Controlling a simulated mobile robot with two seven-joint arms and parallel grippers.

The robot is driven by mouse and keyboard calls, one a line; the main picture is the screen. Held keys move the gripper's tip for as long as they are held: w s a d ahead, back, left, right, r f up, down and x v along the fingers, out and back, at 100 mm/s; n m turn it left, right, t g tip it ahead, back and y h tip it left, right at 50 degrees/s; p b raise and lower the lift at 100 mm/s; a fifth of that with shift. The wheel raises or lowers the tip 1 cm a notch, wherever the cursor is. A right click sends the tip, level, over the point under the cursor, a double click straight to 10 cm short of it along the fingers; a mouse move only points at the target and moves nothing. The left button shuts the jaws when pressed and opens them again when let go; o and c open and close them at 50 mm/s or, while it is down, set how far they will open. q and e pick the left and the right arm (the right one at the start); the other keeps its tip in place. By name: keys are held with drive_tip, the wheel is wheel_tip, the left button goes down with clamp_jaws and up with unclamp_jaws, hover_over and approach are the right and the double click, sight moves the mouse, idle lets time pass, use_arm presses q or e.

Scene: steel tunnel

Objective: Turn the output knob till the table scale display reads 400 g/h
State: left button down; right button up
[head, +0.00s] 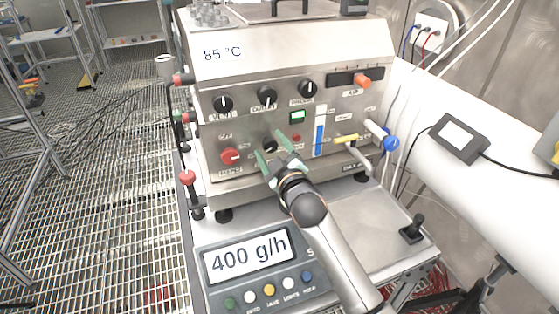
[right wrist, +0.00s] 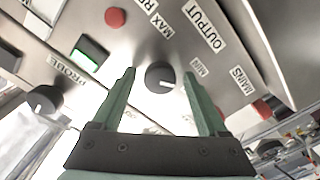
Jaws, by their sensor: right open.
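The output knob (head: 270,147) is a small black knob low on the front of the steel machine. In the right wrist view the knob (right wrist: 160,76) shows a white pointer mark and sits by the OUTPUT, MAX and MIN labels. My right gripper (head: 269,145) is open, its green fingers one on each side of the knob with gaps visible between. In the right wrist view the fingertips (right wrist: 159,74) flank the knob without visible contact. The table scale display (head: 248,256) reads 400 g/h. My left gripper is not in view.
A red knob (head: 230,155) is left of the output knob. A row of black knobs (head: 265,98) and a lit green switch (head: 297,116) are above. The steel tray (head: 375,215) in front is bare.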

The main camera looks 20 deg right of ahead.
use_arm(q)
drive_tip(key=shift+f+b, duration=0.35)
use_arm(e)
drive_tip(key=s, duration=1.2)
drive_tip(key=shift+d, duration=0.15)
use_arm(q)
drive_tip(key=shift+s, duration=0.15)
